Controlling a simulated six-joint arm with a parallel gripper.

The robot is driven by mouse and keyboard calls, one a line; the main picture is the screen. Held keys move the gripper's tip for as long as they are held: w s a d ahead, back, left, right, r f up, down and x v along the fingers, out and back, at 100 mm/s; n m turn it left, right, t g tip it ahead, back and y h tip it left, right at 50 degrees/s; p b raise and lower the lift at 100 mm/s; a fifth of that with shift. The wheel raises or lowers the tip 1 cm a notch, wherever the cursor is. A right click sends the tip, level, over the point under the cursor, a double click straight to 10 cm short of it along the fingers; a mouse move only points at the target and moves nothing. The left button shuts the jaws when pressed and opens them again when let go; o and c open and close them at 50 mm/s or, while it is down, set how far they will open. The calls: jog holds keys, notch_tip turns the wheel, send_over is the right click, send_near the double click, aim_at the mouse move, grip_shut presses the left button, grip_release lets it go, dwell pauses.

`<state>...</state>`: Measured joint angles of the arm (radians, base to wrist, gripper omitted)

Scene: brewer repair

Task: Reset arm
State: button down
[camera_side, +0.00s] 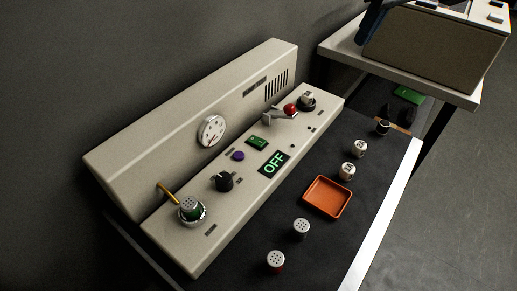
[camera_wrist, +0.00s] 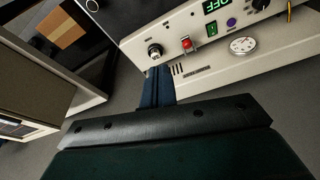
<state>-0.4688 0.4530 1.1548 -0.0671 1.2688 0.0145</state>
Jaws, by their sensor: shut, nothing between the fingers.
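My gripper (camera_wrist: 158,74) shows in the wrist view as dark blue fingers held together, with nothing between them. It points toward the back of the brewer, apart from the mat parts. The beige brewer (camera_side: 190,110) has a lit OFF display (camera_side: 274,164), a round gauge (camera_side: 212,131), a black knob (camera_side: 224,182) and a red-tipped lever (camera_side: 290,109). A white-topped part (camera_side: 308,98) sits in the socket at the far right end. The gripper's fingertips are not clear in the side view.

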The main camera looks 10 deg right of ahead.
jog(key=s+d+r+m+t, duration=0.2)
jog(key=s+d+r+m, duration=0.15)
jog(key=s+d, duration=1.1)
jog(key=s+d+f+m, duration=0.1)
jog(key=s+d+f, duration=0.3)
jog(key=s, duration=0.4)
jog(key=s+d+f+m+t+h, duration=0.1)
jog(key=s+d+f, duration=0.4)
jog(key=s+d, duration=0.2)
jog(key=shift+s+h, duration=0.3)
jog(key=shift+s, duration=0.55)
